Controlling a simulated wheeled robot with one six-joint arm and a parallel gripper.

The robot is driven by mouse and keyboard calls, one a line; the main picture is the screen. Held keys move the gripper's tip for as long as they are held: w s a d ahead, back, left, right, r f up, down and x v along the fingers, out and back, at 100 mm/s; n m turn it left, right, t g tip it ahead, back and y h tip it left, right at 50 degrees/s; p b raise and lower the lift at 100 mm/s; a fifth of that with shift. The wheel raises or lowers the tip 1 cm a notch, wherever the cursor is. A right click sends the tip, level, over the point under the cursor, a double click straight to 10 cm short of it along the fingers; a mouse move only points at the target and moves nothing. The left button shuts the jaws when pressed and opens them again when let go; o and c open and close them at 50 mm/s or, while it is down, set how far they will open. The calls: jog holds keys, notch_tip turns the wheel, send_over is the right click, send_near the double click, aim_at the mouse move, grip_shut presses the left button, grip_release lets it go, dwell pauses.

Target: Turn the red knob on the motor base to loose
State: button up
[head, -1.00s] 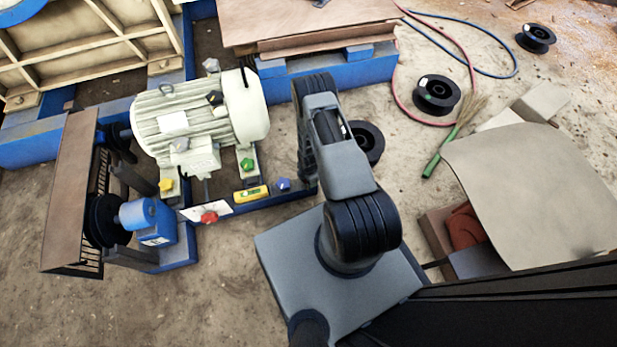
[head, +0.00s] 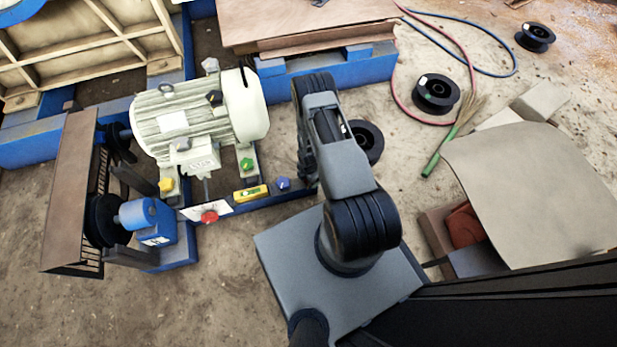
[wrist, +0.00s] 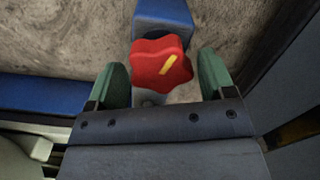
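In the wrist view a red star-shaped knob (wrist: 150,73) with a yellow mark sits between the two green fingers of my gripper (wrist: 162,60). The gripper is open, with one finger on each side of the knob; I cannot tell whether either touches it. In the head view my arm hides the gripper and this knob. Another red knob (head: 209,217) shows there, by a white plate at the front of the blue motor base (head: 240,207). The cream motor (head: 190,115) stands on the base.
Yellow (head: 166,185), green (head: 247,164) and blue (head: 284,184) knobs and a yellow level (head: 250,193) are around the motor base. A blue beam (head: 330,72) runs behind. A black spool (head: 367,143) lies right of my arm. Bare floor is in front of the base.

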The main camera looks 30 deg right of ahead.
jog(key=shift+o, duration=0.6)
notch_tip(320, 180, up, 14)
jog(key=p, duration=1)
jog(key=shift+f, duration=0.1)
